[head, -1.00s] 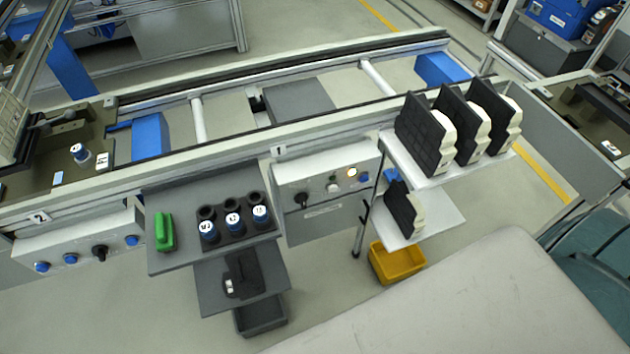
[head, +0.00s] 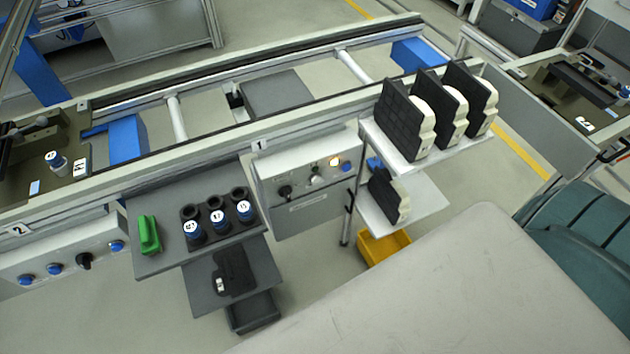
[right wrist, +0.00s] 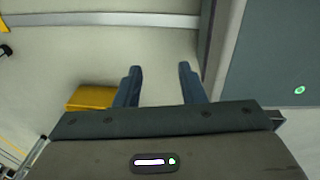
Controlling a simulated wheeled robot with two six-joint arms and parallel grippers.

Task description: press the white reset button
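The white button (head: 317,180) is on the sloped face of the grey control box (head: 308,202) marked 1, in the middle of the head view. The white button is not visible in that view. Neither gripper shows in the head view.
A dark shelf (head: 160,262) with blue-capped bottles and a green object (head: 148,235) stands left of the box. A white rack (head: 400,150) with dark-and-white parts stands to its right, above a yellow bin (head: 375,248). A teal chair (head: 580,240) is at far right.

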